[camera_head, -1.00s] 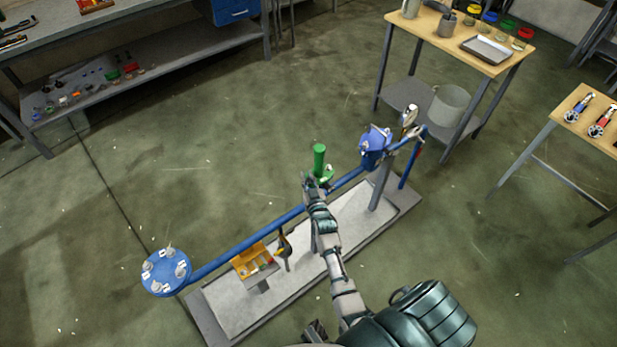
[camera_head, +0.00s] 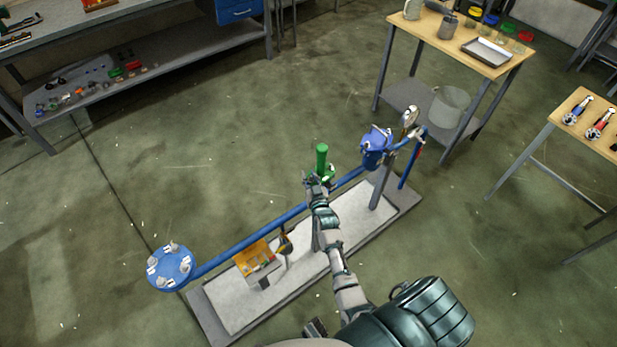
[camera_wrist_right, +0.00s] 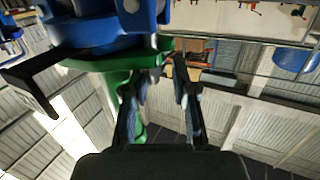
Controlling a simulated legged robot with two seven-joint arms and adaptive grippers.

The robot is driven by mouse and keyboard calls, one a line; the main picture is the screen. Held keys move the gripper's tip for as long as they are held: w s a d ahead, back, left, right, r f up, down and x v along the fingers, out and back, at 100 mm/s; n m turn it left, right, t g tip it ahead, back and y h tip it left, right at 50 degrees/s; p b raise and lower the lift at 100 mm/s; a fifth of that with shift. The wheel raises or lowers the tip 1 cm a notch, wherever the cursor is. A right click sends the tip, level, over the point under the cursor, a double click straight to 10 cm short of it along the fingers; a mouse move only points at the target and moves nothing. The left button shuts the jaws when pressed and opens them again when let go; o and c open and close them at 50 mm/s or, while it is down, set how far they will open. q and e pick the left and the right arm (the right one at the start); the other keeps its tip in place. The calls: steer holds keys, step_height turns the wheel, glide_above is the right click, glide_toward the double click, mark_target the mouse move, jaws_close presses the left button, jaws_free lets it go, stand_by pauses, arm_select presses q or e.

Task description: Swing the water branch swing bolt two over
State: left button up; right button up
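A blue pipe (camera_head: 250,240) runs along a low stand. An upright green branch (camera_head: 322,158) rises from it, with small pale fittings at its foot. My right gripper (camera_head: 312,178) is close against the left side of that foot; at this size I cannot tell individual swing bolts apart. In the right wrist view my right gripper (camera_wrist_right: 160,85) is open, with two dark fingers apart and nothing clearly held between them. Contact cannot be told. I see no left gripper clearly.
A blue round flange (camera_head: 170,268) ends the pipe at left. A yellow box (camera_head: 256,260) stands along the stand. A blue fitting (camera_head: 375,148) with a gauge is right of the branch. A wooden-topped table (camera_head: 460,42) stands behind. A black bracket (camera_wrist_right: 28,85) juts left in the wrist view.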

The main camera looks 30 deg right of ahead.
steer(key=shift+s+d+f, duration=0.15)
steer(key=shift+s+f, duration=0.15)
steer(key=shift+f, duration=0.35)
steer(key=shift+s, duration=0.3)
steer(key=a+r+v, duration=0.1)
steer(key=v, duration=1)
steer(key=shift+w, duration=0.15)
steer(key=shift+d+r, duration=0.1)
steer(key=shift+d, duration=0.25)
